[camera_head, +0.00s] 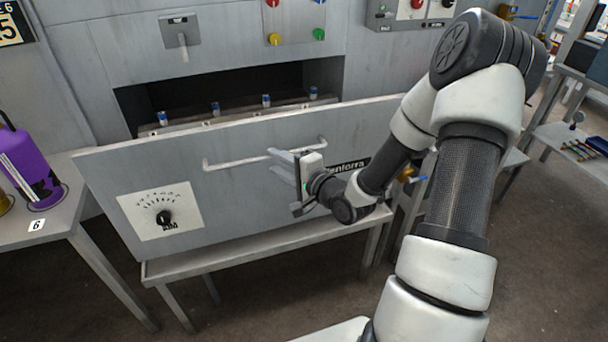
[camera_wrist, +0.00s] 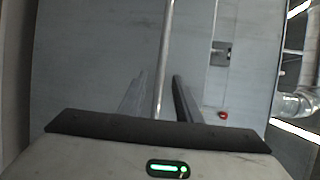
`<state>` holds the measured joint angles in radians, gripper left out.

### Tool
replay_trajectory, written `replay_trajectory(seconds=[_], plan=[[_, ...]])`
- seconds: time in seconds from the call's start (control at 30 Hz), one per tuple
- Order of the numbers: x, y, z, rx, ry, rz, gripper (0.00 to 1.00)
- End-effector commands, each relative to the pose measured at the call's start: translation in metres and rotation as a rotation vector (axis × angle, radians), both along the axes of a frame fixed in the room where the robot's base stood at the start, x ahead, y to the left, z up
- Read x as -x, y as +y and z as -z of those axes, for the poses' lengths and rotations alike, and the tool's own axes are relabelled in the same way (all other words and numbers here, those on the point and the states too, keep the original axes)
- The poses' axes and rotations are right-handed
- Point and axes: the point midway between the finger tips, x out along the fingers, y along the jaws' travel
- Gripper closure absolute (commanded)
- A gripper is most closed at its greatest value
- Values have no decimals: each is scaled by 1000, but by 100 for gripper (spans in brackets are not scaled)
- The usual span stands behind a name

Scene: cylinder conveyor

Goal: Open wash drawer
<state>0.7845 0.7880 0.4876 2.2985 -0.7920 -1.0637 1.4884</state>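The wash drawer has a wide grey front panel (camera_head: 250,205), which stands out from the machine, with a dark gap behind its top edge. A long horizontal bar handle (camera_head: 235,163) is fixed to the panel. My gripper (camera_head: 282,158) is at the handle, near its middle. In the wrist view, the handle bar (camera_wrist: 165,55) runs down between the two fingers of my gripper (camera_wrist: 158,95). The fingers are apart, with visible space beside the bar. Whether either finger touches the bar I cannot tell.
Several blue-topped items (camera_head: 215,108) stand in a row in the recess behind the panel. A dial (camera_head: 164,217) is on the panel's left. A purple container (camera_head: 28,165) stands on the left table (camera_head: 50,232). A side table with tools (camera_head: 572,140) is at right.

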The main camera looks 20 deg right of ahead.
Motion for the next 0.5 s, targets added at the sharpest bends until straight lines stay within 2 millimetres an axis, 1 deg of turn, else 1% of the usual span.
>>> replay_trajectory(seconds=[0.03, 0.3, 0.4, 0.5], plan=[[13, -7, -4, -1, 2, 5, 69], [72, -32, -16, 0, 0, 5, 69], [89, -39, -20, 0, -1, 5, 69], [102, -44, -22, 1, 0, 4, 69]])
